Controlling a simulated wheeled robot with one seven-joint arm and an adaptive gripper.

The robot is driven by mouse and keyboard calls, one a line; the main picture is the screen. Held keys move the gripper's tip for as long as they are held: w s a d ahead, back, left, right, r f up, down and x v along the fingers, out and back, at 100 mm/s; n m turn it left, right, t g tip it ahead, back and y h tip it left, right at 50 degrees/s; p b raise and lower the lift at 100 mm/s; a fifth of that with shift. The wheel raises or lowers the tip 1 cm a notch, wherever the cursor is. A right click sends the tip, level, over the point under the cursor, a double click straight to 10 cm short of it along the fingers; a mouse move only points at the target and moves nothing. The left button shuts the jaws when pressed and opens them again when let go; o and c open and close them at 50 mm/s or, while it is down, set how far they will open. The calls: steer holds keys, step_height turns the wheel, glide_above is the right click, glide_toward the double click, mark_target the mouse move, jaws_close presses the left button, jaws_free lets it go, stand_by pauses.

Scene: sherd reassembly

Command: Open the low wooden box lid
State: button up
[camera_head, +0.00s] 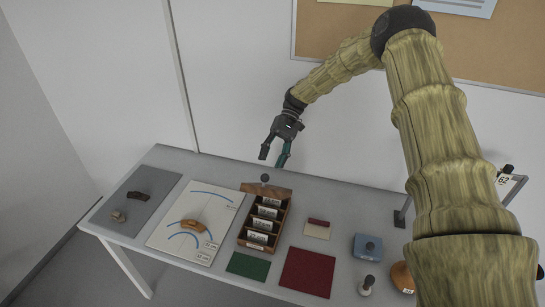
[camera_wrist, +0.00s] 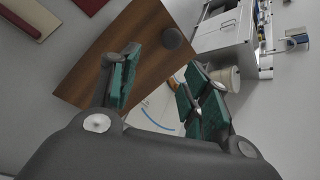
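The low wooden box (camera_head: 242,236) stands near the middle of the table, with several labelled compartments in view. Its brown lid (camera_head: 278,191) is raised at the box's back edge, leaving the compartments uncovered. A dark round knob (camera_head: 265,178) is on the lid. In the wrist view the lid (camera_wrist: 125,45) is a large tilted brown panel with its knob (camera_wrist: 172,38) near the right edge. My gripper (camera_head: 274,155) is above and behind the lid, apart from the knob. Its green-padded fingers (camera_wrist: 163,92) are spread wide with nothing between them.
Left of the box are a white sheet (camera_head: 172,238) with blue arcs and a brown sherd (camera_head: 193,225), and a grey mat (camera_head: 105,214) with two sherds. Green (camera_head: 248,265) and red (camera_head: 308,272) mats lie in front. A blue box (camera_head: 367,247) stands right.

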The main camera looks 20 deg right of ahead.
step_height(320, 180, up, 10)
steer(key=shift+r, duration=0.15)
stand_by(0.6)
stand_by(0.3)
